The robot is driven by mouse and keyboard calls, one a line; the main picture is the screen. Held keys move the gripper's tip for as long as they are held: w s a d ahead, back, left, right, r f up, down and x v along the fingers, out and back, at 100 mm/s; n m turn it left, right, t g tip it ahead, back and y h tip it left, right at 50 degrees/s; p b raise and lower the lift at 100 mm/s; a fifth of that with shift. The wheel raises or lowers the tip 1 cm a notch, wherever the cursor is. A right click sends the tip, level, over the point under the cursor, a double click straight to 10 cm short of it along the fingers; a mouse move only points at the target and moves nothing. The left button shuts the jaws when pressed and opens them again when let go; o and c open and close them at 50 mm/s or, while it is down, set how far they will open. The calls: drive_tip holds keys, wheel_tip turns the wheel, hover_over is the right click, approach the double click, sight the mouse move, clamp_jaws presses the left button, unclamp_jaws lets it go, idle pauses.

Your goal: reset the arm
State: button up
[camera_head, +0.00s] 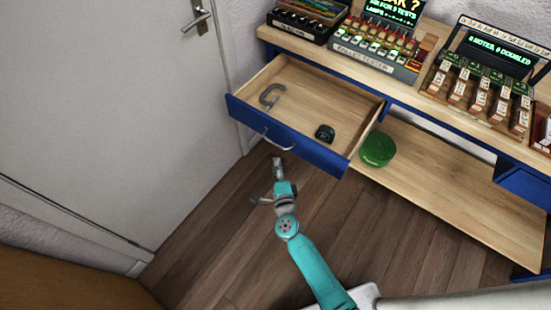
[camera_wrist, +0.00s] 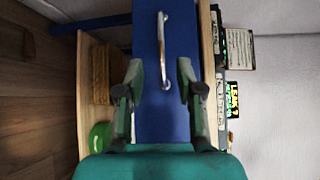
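My arm is teal and reaches up from the bottom of the head view. My gripper (camera_head: 278,165) is just in front of the blue drawer front, below its metal handle (camera_head: 278,140). In the wrist view my gripper (camera_wrist: 167,78) has its two fingers spread apart, with the drawer's blue front and the handle (camera_wrist: 163,45) seen between and beyond them. Nothing is held between the fingers. The drawer (camera_head: 315,108) is pulled open. Whether a fingertip touches the handle cannot be told.
In the drawer lie a grey clamp (camera_head: 270,96) and a small dark device (camera_head: 325,133). A green round container (camera_head: 377,149) stands on the lower shelf (camera_head: 450,185). Testers with displays line the bench top. A white door (camera_head: 100,110) is at left. Wooden floor (camera_head: 225,240) is clear around my arm.

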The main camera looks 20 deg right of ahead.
drive_tip(key=shift+s, duration=0.35)
idle(0.3)
drive_tip(key=s+d+r+n+y, duration=0.15)
drive_tip(key=s+n, duration=0.35)
drive_tip(key=s, duration=0.7)
drive_tip(key=s+d+r+n, duration=0.1)
drive_tip(key=s+r+n, duration=0.25)
drive_tip(key=s, duration=0.75)
drive_tip(key=s+r+n+g+y, duration=0.1)
drive_tip(key=s+r+n+g, duration=0.1)
drive_tip(key=s+r+n, duration=1)
drive_tip(key=r+v, duration=0.1)
drive_tip(key=v, duration=0.7)
drive_tip(key=shift+w+r, duration=0.15)
drive_tip(key=shift+r, duration=0.15)
